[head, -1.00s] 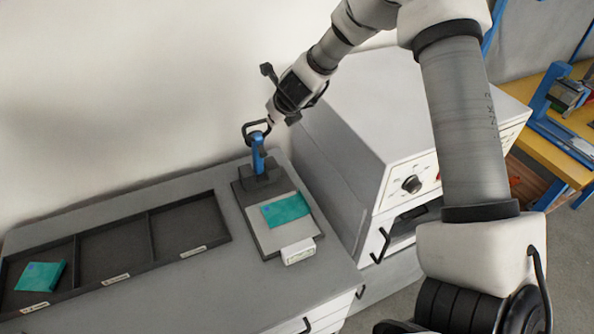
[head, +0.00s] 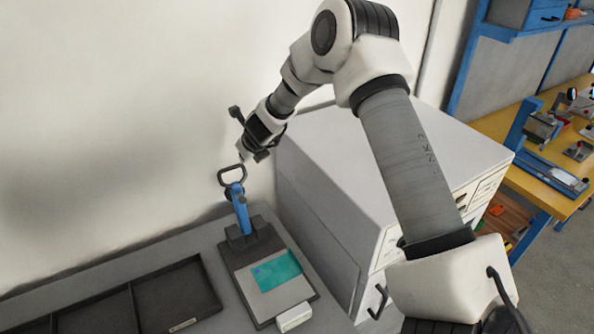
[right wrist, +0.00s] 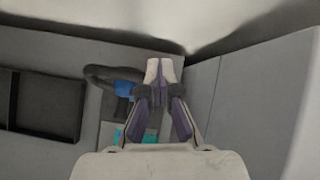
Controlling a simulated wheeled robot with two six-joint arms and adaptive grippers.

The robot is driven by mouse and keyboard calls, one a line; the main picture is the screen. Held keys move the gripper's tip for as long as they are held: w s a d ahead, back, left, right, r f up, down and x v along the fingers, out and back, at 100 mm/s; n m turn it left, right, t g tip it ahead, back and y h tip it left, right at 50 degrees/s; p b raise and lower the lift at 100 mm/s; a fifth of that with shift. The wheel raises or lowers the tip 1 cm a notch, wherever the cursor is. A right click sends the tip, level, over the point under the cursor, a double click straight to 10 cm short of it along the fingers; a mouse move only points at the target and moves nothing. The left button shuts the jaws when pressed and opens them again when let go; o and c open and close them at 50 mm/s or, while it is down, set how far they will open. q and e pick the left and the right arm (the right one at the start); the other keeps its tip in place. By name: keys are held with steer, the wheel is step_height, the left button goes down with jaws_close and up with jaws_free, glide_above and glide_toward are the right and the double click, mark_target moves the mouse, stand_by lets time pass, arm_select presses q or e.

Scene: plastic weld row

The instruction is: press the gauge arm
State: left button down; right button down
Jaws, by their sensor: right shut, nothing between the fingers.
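The gauge has a dark base plate (head: 240,276) and a blue arm (head: 241,210) standing up at its back end, topped by a black loop handle (head: 231,176). A teal piece (head: 277,270) lies flat on the gauge's light plate. My right gripper (head: 242,157) is shut and empty, just above and behind the loop handle; I cannot tell if they touch. In the right wrist view my closed fingertips (right wrist: 158,70) are right beside the dark handle (right wrist: 105,73) and the blue arm (right wrist: 124,88). My left gripper is not in view.
A small white block (head: 294,317) sits at the gauge's front edge. A dark divided tray (head: 171,277) lies to the left on the grey worktop. A tall grey cabinet (head: 330,190) stands close on the right. The wall is close behind.

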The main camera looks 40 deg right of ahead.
steer(key=shift+w+a+f, duration=0.1)
steer(key=shift+f, duration=0.2)
steer(key=shift+r, duration=0.1)
steer(key=d+v, duration=0.1)
steer(key=v, duration=1.1)
steer(key=shift+a, duration=0.45)
steer(key=shift+w, duration=0.2)
steer(key=shift+s, duration=0.1)
